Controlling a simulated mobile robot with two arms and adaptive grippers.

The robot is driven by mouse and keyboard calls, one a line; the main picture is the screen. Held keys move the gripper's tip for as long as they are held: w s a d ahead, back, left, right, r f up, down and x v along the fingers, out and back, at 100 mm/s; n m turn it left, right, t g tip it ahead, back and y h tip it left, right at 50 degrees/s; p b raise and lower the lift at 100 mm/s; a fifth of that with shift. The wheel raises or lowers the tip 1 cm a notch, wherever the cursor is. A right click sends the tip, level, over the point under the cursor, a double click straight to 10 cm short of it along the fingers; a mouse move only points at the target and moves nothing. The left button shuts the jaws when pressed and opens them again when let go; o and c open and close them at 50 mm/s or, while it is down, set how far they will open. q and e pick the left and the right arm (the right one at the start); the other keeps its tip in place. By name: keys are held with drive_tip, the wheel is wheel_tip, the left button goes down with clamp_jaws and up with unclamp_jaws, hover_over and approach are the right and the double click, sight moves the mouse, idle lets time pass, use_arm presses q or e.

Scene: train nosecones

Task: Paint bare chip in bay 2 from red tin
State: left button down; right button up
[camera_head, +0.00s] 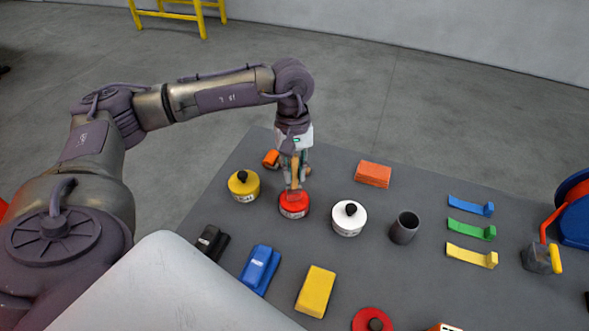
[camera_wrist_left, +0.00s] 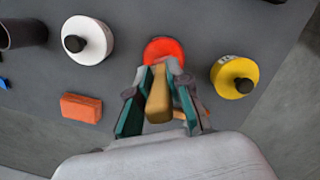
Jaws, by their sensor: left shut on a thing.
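The red tin (camera_head: 294,210) stands on the grey table between a yellow tin and a white tin. Its top shows red, with no knob on it; it also shows in the left wrist view (camera_wrist_left: 163,48). My left gripper (camera_head: 294,163) is right above it, pointing down, shut on a brush with a wooden handle (camera_wrist_left: 158,98). The brush's lower end is at the red tin's top; I cannot tell how deep it sits. A red lid with a black knob (camera_head: 372,321) lies at the table's near side. Neither the bare chip nor bay 2 can be made out. My right gripper is not in view.
The yellow tin (camera_head: 243,186) and white tin (camera_head: 348,219) stand close on either side, lids on. A dark cup (camera_head: 404,228), orange block (camera_head: 373,174), blue block (camera_head: 260,268), yellow block (camera_head: 315,291) and coloured strips (camera_head: 471,231) lie around. A blue-and-red object (camera_head: 575,205) is far right.

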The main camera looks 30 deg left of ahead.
sight(295, 157)
use_arm(q)
drive_tip(key=shift+r+p, duration=1.55)
drive_tip(key=shift+r, duration=1.95)
